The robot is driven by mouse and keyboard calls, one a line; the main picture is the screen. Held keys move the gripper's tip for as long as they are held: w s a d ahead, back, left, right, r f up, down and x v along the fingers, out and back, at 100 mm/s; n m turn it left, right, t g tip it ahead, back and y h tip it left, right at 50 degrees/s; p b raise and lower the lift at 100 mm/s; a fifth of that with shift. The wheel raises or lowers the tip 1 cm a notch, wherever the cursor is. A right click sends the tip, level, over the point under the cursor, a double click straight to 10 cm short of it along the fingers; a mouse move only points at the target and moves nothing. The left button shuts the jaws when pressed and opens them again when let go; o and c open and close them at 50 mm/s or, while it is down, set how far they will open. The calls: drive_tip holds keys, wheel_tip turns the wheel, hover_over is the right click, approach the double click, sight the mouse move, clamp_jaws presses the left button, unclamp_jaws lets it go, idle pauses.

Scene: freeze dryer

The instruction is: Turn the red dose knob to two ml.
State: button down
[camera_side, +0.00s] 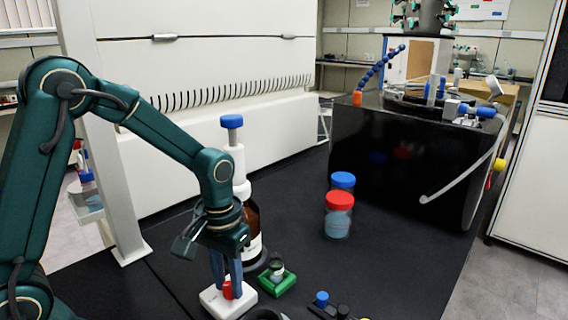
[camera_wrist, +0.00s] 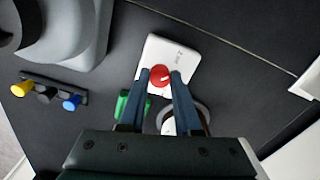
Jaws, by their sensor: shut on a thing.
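The red dose knob (camera_wrist: 160,76) stands on a white box (camera_wrist: 172,50) with small dark print on its top. My gripper (camera_wrist: 160,82) is over the box with its blue fingers shut on the knob, one on each side. A short white mark shows on the knob's top; the dial numbers are too small to read. In the side view the knob (camera_side: 228,290) shows low between the fingers, and the white box (camera_side: 218,303) lies on the dark bench beneath my gripper (camera_side: 228,282).
A green holder with a small vial (camera_side: 277,279) stands right of the box. A brown bottle with a white, blue-topped dispenser (camera_side: 240,185) stands close behind my gripper. Red- and blue-capped jars (camera_side: 339,215) stand further right. A rack with coloured caps (camera_side: 325,305) is at the front.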

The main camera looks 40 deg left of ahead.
sight(229, 285)
drive_tip(key=shift+n, duration=1.1)
drive_tip(key=c, duration=0.6)
unclamp_jaws()
drive_tip(key=shift+r, duration=2.6)
